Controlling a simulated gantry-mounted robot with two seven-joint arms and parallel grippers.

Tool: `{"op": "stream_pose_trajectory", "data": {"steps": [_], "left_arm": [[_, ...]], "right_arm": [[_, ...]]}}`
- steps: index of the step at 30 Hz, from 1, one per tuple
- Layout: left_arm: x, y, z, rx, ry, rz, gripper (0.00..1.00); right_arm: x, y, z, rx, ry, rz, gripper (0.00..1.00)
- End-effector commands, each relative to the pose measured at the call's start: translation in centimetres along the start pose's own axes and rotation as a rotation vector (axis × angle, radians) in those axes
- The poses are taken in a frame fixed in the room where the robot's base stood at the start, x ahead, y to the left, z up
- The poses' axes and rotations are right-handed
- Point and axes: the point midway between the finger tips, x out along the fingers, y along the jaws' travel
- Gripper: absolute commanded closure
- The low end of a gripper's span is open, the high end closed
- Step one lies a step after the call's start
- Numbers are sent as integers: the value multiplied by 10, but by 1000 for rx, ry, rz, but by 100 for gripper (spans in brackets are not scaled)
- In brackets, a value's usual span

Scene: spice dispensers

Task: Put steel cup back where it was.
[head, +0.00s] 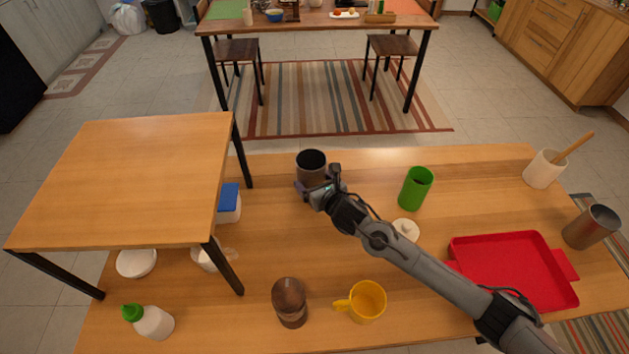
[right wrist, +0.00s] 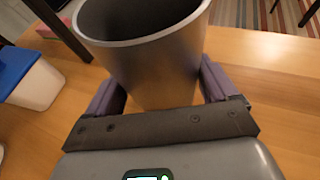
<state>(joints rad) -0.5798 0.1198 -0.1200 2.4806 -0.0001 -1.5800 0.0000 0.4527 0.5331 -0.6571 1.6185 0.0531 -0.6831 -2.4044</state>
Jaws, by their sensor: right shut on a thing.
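A dark grey steel cup (head: 311,166) is upright at the far middle of the wooden table, to the right of the small raised table. My right gripper (head: 316,187) is shut on it from the near side. In the right wrist view the steel cup (right wrist: 150,55) stands between the two fingers of the gripper (right wrist: 160,88), mouth up and looking empty as far as I can see inside. I cannot tell whether its base touches the table. My left gripper is not in view.
A raised small table (head: 130,170) stands at left, with a blue-lidded container (head: 229,204) beside its leg. Bare wood lies behind the green cup.

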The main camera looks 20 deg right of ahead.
Motion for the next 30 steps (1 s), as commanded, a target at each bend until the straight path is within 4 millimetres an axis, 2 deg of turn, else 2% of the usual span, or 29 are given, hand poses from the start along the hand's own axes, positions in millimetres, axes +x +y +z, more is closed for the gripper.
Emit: {"op": "stream_pose_trajectory", "data": {"steps": [10,11,13,24,30], "left_arm": [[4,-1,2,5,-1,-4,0],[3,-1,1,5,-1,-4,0],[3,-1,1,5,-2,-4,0],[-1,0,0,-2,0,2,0],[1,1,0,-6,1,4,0]], "right_arm": [[2,0,-3,0,-2,0,51],[1,0,-3,0,-1,0,11],[1,0,-2,0,0,0,0],[-2,0,1,0,0,0,0],[-24,-1,0,-2,0,0,0]]}}
